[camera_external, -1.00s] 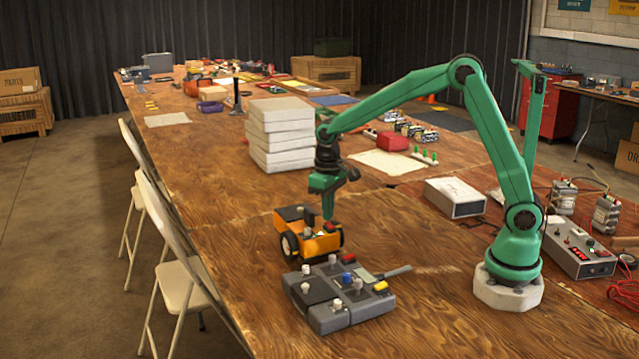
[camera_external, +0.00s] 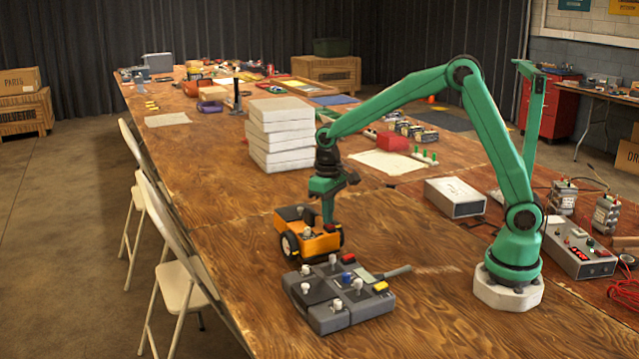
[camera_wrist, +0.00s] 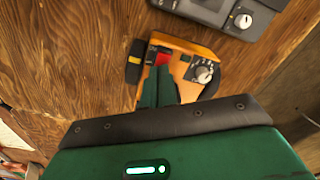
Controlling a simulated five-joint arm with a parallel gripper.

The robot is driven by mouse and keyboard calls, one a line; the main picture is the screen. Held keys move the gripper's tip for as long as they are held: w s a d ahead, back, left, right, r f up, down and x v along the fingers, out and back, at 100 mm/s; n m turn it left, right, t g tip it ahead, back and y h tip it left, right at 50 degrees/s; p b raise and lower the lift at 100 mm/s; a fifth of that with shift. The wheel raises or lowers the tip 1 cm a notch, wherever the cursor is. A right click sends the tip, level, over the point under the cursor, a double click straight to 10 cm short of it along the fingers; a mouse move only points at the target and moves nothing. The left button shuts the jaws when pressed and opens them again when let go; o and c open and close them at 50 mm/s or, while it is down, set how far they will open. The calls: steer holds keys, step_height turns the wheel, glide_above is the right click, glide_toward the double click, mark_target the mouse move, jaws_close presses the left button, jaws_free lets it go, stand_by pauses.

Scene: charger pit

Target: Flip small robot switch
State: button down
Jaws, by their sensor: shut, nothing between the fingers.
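The small robot (camera_external: 312,240) is an orange body with dark wheels, standing on the wooden table. It also shows in the wrist view (camera_wrist: 190,50), with a red patch (camera_wrist: 163,59), a dark panel and a round silver knob (camera_wrist: 204,74) on top. I cannot tell for sure which part is the switch. My gripper (camera_external: 328,220) points down at the small robot's top, its tips at or just above it. In the wrist view my green fingers (camera_wrist: 158,82) are together, next to the red patch, and hide part of the body. Nothing is held.
A grey control box (camera_external: 338,293) with several knobs and buttons sits in front of the small robot. A stack of white boxes (camera_external: 280,135) stands behind it. A white box (camera_external: 455,197) lies to the right. Bare table lies left of the small robot.

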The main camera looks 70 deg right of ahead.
steer(key=shift+r, duration=3.45)
steer(key=s+a+r+n+t, duration=0.1)
steer(key=s+r+t, duration=0.1)
steer(key=s+r, duration=0.35)
steer(key=s+r+n+t, duration=0.1)
steer(key=s+r, duration=0.1)
steer(key=s, duration=0.6)
steer(key=s+f+n+t, duration=0.1)
steer(key=s+t, duration=0.1)
steer(key=s, duration=0.8)
steer(key=shift+s+a+f+t, duration=0.2)
steer(key=shift+s+a+t, duration=0.05)
steer(key=shift+s+t, duration=0.1)
